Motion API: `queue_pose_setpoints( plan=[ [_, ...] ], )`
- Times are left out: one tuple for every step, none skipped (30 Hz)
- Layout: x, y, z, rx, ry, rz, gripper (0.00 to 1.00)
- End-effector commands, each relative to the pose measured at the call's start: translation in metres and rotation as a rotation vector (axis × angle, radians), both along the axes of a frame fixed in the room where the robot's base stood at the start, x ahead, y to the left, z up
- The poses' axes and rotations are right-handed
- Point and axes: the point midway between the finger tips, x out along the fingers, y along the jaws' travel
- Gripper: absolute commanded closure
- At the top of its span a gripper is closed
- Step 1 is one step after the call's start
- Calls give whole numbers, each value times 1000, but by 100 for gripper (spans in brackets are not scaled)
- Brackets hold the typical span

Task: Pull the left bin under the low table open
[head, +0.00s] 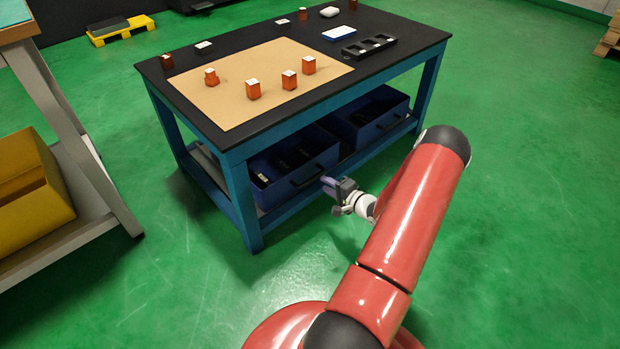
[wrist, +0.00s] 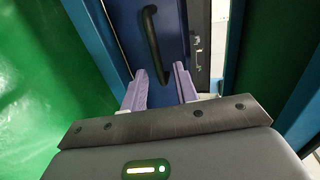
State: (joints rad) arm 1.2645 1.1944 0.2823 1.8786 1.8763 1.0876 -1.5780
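The left bin (head: 277,192) is a dark blue box on the lower shelf of the low table (head: 215,133), with dark items inside. Its front carries a black bar handle (head: 307,178). My gripper (head: 328,184) is in front of the bin, near the right end of the handle. In the wrist view the bin front (wrist: 126,28) is straight ahead. The curved black handle (wrist: 152,42) stands out from it. The two purple fingers of my gripper (wrist: 160,70) are apart, and the handle's lower end shows between their tips. I cannot tell whether they touch it.
A second blue bin (head: 382,130) sits to the right on the same shelf. Blue table legs (head: 243,205) flank the bins. The tabletop holds several orange-brown blocks and a black tray (head: 369,46). A yellow bin (head: 40,205) is on a rack at left. The green floor in front is clear.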

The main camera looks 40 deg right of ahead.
Motion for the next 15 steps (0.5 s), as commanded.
queue_pose_setpoints(
  plan=[
    [0,-2,-5,2,-2,-14,70],
    [1,-3,-7,2,-3,-19,70],
    [5,-4,-9,3,-3,-23,70],
    [8,-4,-10,3,-4,-23,70],
    [12,-3,-10,2,-3,-22,70],
    [18,-2,-12,2,-3,-20,70],
    [23,-1,-13,2,-3,-20,70],
    [28,-1,-14,1,-4,-20,70],
    [35,-1,-15,1,-3,-20,70],
    [40,-1,-16,2,-3,-20,70],
    [45,0,-17,1,-4,-20,70],
    [50,1,-18,2,-3,-19,70],
    [54,1,-20,2,-2,-19,70],
    [58,1,-20,2,-2,-19,70],
    [62,1,-21,2,-3,-19,70]
  ],
)
